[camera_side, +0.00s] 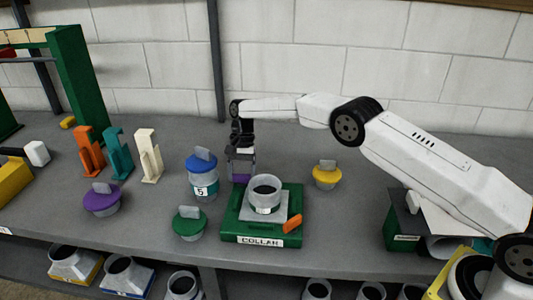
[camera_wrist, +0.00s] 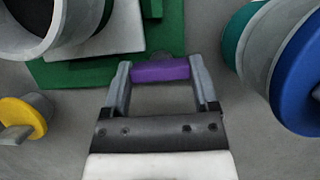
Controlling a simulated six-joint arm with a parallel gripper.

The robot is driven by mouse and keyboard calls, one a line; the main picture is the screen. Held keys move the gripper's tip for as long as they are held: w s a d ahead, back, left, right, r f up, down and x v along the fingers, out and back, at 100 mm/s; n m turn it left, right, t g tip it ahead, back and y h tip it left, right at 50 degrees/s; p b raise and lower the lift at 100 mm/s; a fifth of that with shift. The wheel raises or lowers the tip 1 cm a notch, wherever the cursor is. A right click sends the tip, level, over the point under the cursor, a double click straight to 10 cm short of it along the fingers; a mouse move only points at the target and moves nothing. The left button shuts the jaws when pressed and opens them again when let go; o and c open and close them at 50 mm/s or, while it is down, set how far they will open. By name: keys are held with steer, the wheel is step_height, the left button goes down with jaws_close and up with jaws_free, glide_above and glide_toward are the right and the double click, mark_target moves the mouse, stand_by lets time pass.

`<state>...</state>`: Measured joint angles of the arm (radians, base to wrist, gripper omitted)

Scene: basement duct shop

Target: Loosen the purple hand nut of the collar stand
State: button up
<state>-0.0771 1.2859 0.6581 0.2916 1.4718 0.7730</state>
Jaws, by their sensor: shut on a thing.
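The collar stand (camera_side: 232,230) is a green base labelled COLLAR, with a grey pipe collar (camera_side: 265,190) standing upright on its light plate. It also shows in the wrist view (camera_wrist: 75,72), with the collar at the top left. The purple hand nut (camera_wrist: 160,72) is at the stand's edge, between my gripper's two fingers. My gripper (camera_wrist: 160,78) is shut on the nut, one finger at each end. In the side view my gripper (camera_side: 241,175) points down behind the stand, and only a little of the purple nut shows below it.
A blue-lidded canister marked 5 (camera_side: 203,182) stands close left of my gripper. Green-lidded (camera_side: 189,224), purple-lidded (camera_side: 102,203) and yellow-lidded (camera_side: 326,178) pieces stand around. An orange piece (camera_side: 292,223) is on the stand's front right. Orange, teal and white brackets (camera_side: 150,160) stand farther left.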

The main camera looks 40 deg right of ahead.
steer(key=n+h, duration=0.1)
steer(key=n, duration=0.3)
steer(key=shift+g, duration=0.3)
steer(key=shift+n+h, duration=0.4)
steer(key=shift+n, duration=0.6)
steer(key=shift+f, duration=0.1)
steer(key=o, duration=1.1)
steer(key=shift+a+r, duration=0.1)
steer(key=shift+r, duration=0.1)
